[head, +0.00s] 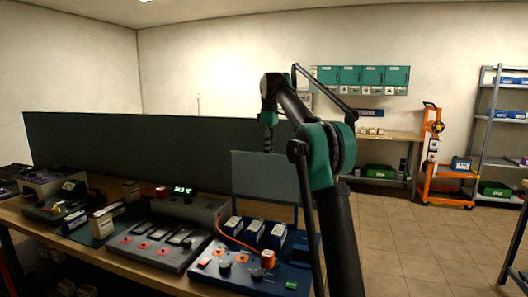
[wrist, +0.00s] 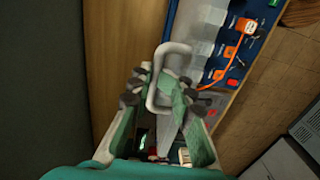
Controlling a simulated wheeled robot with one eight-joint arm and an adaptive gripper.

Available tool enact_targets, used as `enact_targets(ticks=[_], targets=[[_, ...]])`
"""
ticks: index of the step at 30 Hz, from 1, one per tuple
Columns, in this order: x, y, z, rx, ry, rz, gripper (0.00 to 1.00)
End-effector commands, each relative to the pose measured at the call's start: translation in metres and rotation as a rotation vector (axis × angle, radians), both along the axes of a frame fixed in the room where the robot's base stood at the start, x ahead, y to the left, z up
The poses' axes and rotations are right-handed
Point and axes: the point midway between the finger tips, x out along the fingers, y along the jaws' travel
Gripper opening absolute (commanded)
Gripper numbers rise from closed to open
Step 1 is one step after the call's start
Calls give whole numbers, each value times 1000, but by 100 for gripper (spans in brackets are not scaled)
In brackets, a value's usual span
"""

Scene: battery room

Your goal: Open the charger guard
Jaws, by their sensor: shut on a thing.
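The charger guard (head: 265,178) is a grey-blue see-through panel. In the head view it stands about upright at the back of the blue charger (head: 238,279), which has orange-marked sockets and dark knobs. My gripper (head: 267,146) is at the guard's top edge, pointing down. In the wrist view my gripper (wrist: 160,92) is shut on the guard's pale looped handle (wrist: 152,82), which sits between the two fingers. The charger's blue face (wrist: 221,62) shows to the right there. The exact finger contact is partly hidden by the finger pads.
Several grey-white batteries (head: 254,231) stand on the charger, and an orange cable plug (head: 268,258) is at its front. A grey charger unit (head: 160,246) is to the left. A dark partition (head: 120,145) runs behind the bench. Open floor (head: 430,240) lies to the right.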

Motion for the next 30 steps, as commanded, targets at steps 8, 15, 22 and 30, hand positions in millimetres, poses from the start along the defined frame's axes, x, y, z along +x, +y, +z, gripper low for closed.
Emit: enact_targets(ticks=[8,15,22,30], targets=[[37,-18,-21,-6,9,-2,0],[55,-24,-32,-6,13,2,0],[63,-26,-38,-4,14,5,0],[65,-25,-39,-2,14,6,0]])
